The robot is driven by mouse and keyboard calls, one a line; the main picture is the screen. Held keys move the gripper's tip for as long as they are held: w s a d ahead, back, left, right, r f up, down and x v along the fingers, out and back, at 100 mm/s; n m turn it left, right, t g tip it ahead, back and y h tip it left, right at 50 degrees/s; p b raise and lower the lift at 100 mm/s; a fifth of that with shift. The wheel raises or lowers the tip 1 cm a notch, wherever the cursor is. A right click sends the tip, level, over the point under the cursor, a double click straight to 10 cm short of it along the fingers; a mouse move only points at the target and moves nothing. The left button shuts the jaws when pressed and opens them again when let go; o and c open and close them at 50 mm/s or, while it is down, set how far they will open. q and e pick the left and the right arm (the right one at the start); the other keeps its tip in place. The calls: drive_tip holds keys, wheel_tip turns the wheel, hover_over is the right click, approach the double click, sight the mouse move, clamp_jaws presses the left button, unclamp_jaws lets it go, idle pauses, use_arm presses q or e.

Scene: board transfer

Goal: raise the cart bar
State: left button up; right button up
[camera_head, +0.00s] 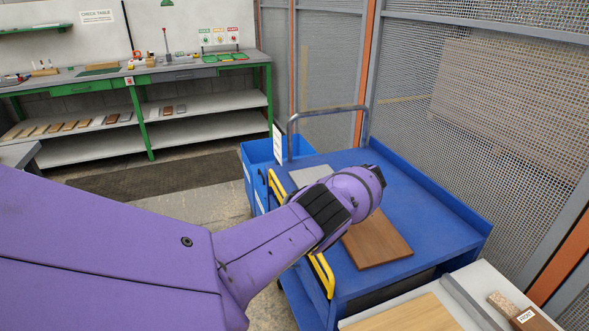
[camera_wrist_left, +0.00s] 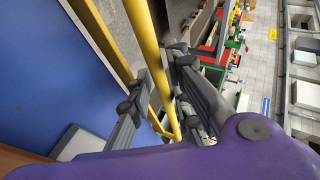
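The blue cart (camera_head: 428,209) stands in the middle of the head view. Its yellow bar (camera_head: 322,275) runs along the cart's left side, its middle hidden behind my purple left arm. In the left wrist view the yellow bar (camera_wrist_left: 144,30) passes between the two dark fingers of my left gripper (camera_wrist_left: 161,62). The fingers stand apart, one on each side of the bar, and I see no clear grip on it. The head view hides this gripper behind the arm. My right gripper is in neither view.
A brown board (camera_head: 378,243) and a grey board (camera_head: 310,175) lie on the cart top. A blue bin (camera_head: 258,153) stands behind the cart. A pale table (camera_head: 480,283) is close at the front right. Mesh fencing (camera_head: 490,110) bounds the right side.

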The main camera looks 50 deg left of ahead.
use_arm(q)
drive_tip(key=shift+r, duration=0.1)
drive_tip(key=shift+w+r, duration=0.1)
drive_tip(key=shift+r, duration=0.8)
drive_tip(key=shift+w+r, duration=0.2)
drive_tip(key=shift+r, duration=0.3)
drive_tip(key=shift+w+r, duration=0.15)
drive_tip(key=shift+r, duration=0.3)
drive_tip(key=shift+s+r, duration=0.15)
drive_tip(key=shift+r, duration=0.85)
drive_tip(key=shift+s+r, duration=0.2)
drive_tip(key=shift+r, duration=0.85)
drive_tip(key=shift+s+r, duration=0.15)
drive_tip(key=shift+r, duration=0.85)
